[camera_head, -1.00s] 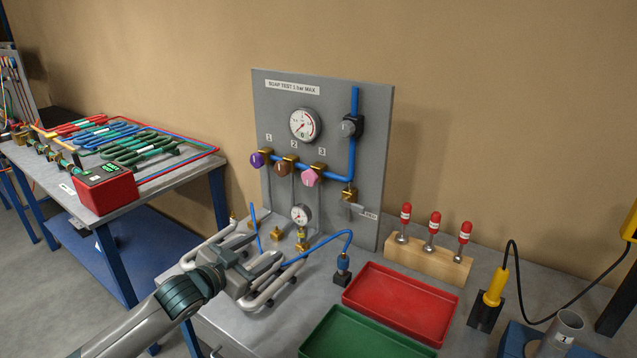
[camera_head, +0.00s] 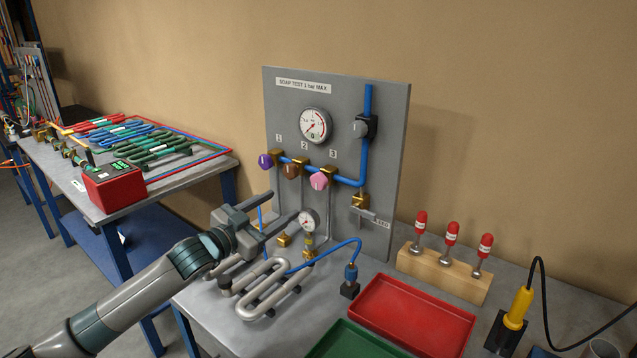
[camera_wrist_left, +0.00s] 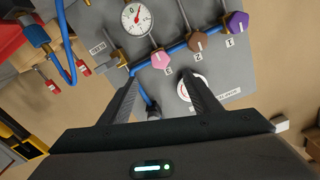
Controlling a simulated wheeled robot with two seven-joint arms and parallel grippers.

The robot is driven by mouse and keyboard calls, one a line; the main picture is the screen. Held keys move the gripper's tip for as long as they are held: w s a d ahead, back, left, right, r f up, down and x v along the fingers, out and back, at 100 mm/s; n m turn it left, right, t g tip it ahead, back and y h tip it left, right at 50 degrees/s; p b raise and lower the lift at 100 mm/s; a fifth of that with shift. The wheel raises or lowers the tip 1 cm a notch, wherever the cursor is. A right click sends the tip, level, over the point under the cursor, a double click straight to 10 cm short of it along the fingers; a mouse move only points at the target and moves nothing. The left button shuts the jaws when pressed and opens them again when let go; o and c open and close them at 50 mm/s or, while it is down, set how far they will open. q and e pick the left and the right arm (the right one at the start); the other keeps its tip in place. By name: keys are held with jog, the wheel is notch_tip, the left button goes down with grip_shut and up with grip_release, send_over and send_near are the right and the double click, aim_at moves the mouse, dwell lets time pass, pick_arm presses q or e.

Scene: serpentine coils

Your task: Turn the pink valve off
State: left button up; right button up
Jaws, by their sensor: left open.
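The pink valve (camera_head: 319,181) is the rightmost of three knobs on the grey test panel (camera_head: 390,150), under the label 3. It also shows in the left wrist view (camera_wrist_left: 160,59), ahead of the fingers and roughly between them. The purple valve (camera_head: 265,161) and the brown valve (camera_head: 291,170) sit to its left on the blue pipe. My left gripper (camera_head: 280,210) is open and empty, below and left of the pink valve and apart from it. In the left wrist view its two fingers (camera_wrist_left: 160,85) are spread. My right gripper is not in view.
A small gauge (camera_head: 308,221) stands in front of the panel. A grey serpentine coil (camera_head: 270,285) with a blue hose lies on the bench below my arm. A red tray (camera_head: 415,312), a green tray (camera_head: 355,342) and a wooden block (camera_head: 445,275) with red-handled tools are to the right.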

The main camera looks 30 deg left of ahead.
aim_at(316, 184)
pick_arm(q)
jog(key=w+p, duration=0.1)
jog(key=w, duration=0.4)
jog(key=w+p, duration=0.2)
jog(key=w, duration=0.3)
jog(key=w+d+p, duration=0.1)
jog(key=w+p, duration=0.1)
jog(key=w, duration=0.3)
jog(key=shift+w+r, duration=0.1)
jog(key=shift+w, duration=0.15)
jog(key=shift+w+d, duration=0.15)
jog(key=shift+w, duration=0.5)
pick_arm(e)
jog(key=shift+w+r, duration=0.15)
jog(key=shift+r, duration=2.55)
pick_arm(q)
jog(key=shift+c, duration=0.5)
jog(key=c, duration=1)
